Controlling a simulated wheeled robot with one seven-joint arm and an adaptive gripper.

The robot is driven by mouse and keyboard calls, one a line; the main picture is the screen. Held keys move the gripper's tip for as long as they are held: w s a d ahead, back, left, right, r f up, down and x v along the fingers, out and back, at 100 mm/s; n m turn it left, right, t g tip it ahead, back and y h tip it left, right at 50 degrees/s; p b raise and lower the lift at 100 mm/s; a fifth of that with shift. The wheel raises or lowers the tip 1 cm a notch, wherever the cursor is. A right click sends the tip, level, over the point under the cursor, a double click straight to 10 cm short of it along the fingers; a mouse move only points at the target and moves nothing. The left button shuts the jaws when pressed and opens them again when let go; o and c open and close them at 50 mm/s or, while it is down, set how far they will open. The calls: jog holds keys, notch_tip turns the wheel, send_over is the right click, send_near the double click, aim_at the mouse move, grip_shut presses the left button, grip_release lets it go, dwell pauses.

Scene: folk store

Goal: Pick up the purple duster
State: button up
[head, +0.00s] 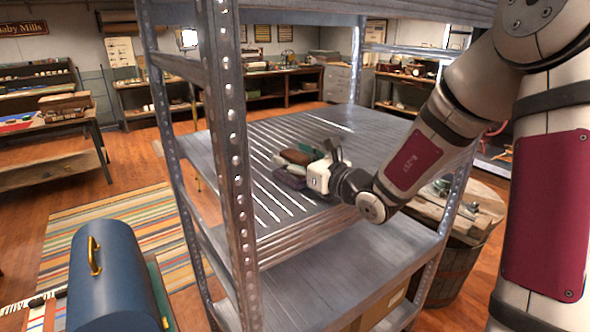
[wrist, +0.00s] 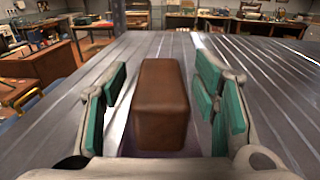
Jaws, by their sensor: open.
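A brown block (wrist: 160,105) lies between the fingers of my gripper (wrist: 161,88) in the wrist view, with a gap on both sides. A strip of purple (wrist: 152,154) shows under its near end; the rest of the purple part is hidden. In the head view the brown block (head: 296,157) is above and behind the purple duster (head: 289,178), on the slatted metal shelf (head: 235,145). Whether brown and purple are one piece I cannot tell. My gripper (head: 306,163) is open, low over the shelf, with green pads facing the block and not visibly touching it.
A shelf post (head: 232,150) stands at the front left, and another shelf board (head: 310,8) runs overhead. A lower shelf (head: 345,265) lies beneath. A blue box with a gold handle (head: 115,270) is at the left. The slatted shelf is clear around the block.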

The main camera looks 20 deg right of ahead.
aim_at(296, 156)
grip_shut()
jog(key=shift+r, duration=0.15)
jog(key=shift+r, duration=0.5)
jog(key=shift+s+r, duration=0.3)
jog(key=shift+r, duration=0.35)
jog(key=shift+s+r, duration=0.25)
jog(key=shift+r, duration=0.35)
jog(key=s+r+p, duration=0.1)
jog(key=s+p, duration=0.6)
jog(key=s, duration=0.8)
